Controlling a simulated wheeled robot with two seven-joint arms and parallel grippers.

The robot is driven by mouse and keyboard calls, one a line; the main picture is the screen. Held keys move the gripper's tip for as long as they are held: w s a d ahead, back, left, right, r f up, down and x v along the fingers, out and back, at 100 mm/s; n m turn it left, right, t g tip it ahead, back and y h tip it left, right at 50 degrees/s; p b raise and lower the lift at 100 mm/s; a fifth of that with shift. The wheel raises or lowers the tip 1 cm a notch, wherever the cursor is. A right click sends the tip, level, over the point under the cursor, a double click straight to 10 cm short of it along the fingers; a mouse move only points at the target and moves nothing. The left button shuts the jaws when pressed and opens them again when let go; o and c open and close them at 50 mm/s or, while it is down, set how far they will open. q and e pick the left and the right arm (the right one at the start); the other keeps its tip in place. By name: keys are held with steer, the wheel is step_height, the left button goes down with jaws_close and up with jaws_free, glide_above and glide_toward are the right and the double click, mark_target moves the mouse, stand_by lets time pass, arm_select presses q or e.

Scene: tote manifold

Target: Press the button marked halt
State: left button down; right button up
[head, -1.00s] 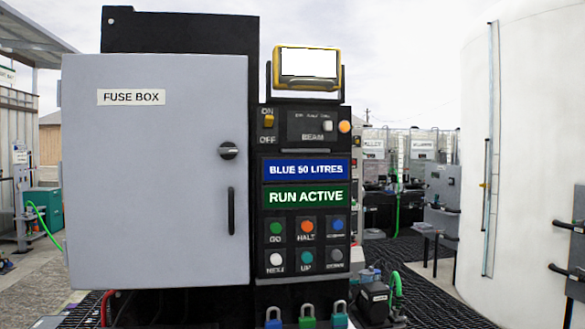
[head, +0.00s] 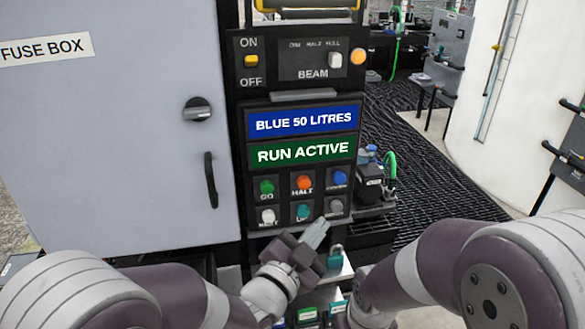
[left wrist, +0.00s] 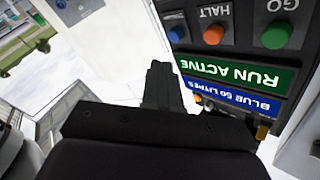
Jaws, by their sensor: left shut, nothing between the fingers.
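The halt button (head: 304,182) is orange and sits in the upper row of the control panel, between the green go button (head: 267,187) and a blue button (head: 339,177). In the left wrist view the halt button (left wrist: 213,35) shows upside down beside its HALT label. My left gripper (head: 318,232) is shut and empty, just below the lower button row in the head view, and its tips overlap the panel's lower edge there. In the left wrist view the shut fingers (left wrist: 160,85) are apart from the halt button. My right gripper is out of view.
A green RUN ACTIVE sign (head: 302,151) and a blue BLUE 50 LITRES sign (head: 304,121) are above the buttons. The grey fuse box door (head: 110,140) is at left. White, teal and grey buttons form the lower row. A teal padlock (head: 335,258) hangs below.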

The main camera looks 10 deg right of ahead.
mark_target(304, 184)
arm_select(q)
steer(key=w+r, duration=0.2)
steer(key=w, duration=0.5)
steer(key=shift+a+m+t+h+p, duration=0.25)
steer(key=shift+m+t+h+p, duration=0.05)
steer(key=shift+p, duration=0.15)
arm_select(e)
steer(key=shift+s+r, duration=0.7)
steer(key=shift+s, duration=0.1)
arm_select(q)
steer(key=shift+s, duration=0.1)
steer(key=shift+f, duration=0.1)
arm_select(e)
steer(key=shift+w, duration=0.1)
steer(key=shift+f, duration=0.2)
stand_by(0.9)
